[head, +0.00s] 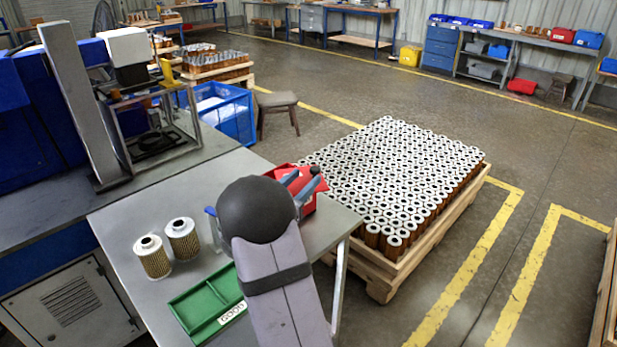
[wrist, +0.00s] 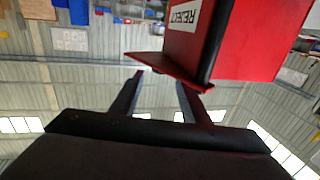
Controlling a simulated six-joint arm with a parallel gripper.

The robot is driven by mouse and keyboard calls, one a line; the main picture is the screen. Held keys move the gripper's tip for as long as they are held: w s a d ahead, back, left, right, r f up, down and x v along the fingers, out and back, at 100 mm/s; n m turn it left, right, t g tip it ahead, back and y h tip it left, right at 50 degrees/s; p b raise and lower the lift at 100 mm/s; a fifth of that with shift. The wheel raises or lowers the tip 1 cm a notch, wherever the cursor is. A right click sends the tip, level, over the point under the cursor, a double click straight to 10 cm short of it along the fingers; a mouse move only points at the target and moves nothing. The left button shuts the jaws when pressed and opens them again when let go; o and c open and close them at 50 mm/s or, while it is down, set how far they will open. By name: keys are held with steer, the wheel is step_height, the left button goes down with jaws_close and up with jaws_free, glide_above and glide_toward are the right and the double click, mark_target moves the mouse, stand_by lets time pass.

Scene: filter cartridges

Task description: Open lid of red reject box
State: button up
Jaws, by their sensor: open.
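The red reject box (head: 311,204) stands on the grey table near its right edge, partly hidden behind my arm in the head view. In the wrist view the box (wrist: 262,45) fills the upper right, with an upside-down REJECT label (wrist: 184,16). A thin red lid edge (wrist: 172,69) juts out from the box towards my fingers. My gripper (head: 304,178) is at the box, its fingers apart. In the wrist view my gripper (wrist: 160,82) has its fingertips close to the lid edge; I cannot tell whether they touch it. Nothing shows held between them.
Two filter cartridges (head: 152,257) (head: 183,239) stand on the table at left. A green tray (head: 196,300) labelled GOOD lies at the front. A pallet (head: 395,272) of many cartridges stands on the floor to the right. A machine (head: 140,100) stands at left.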

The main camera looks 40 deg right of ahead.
steer(key=shift+s+a, duration=0.1)
steer(key=shift+a, duration=0.25)
steer(key=shift+s, duration=0.15)
steer(key=c, duration=0.8)
steer(key=s+a, duration=0.1)
steer(key=s+g, duration=0.1)
steer(key=s, duration=0.1)
steer(key=s+a+r+g, duration=0.1)
steer(key=shift+s+a+r, duration=0.1)
steer(key=shift+s+a, duration=0.1)
steer(key=shift+a, duration=0.15)
jaws_close()
steer(key=w+a+n+t+p, duration=0.1)
steer(key=a+n+t+p, duration=0.1)
steer(key=a+n, duration=1.1)
steer(key=n+t, duration=0.1)
steer(key=n, duration=0.3)
steer(key=shift+w+a+y, duration=0.3)
steer(key=shift+y, duration=0.1)
